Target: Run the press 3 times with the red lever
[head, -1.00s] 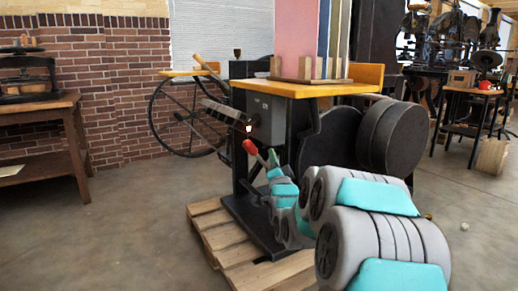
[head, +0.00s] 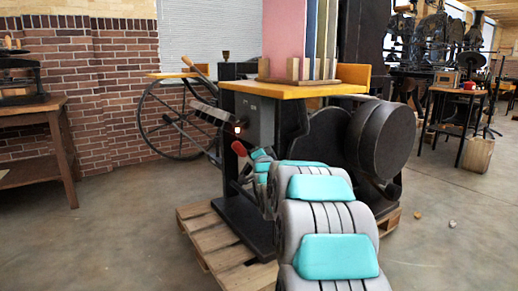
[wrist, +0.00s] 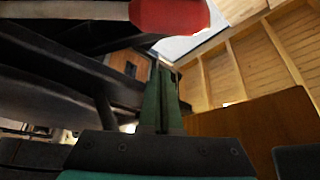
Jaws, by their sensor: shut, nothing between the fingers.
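The press (head: 262,120) stands on a wooden pallet, with a grey box on its side and a large dark drum on the right. The red lever (head: 239,148) sticks out below the grey box toward me. In the wrist view its rounded red grip (wrist: 170,14) is at the top, close above my gripper, with a pale shaft to its left. My gripper (wrist: 163,75) is shut and empty, its dark green fingers together below the red grip. I cannot tell whether they touch it. In the head view my arm mostly hides the gripper beside the lever.
The yellow-orange tabletop (head: 290,90) of the press overhangs the lever area. A spoked flywheel (head: 175,120) is at the back left. The pallet (head: 235,260) edges the floor in front. A wooden table (head: 55,110) stands far left, with open floor between.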

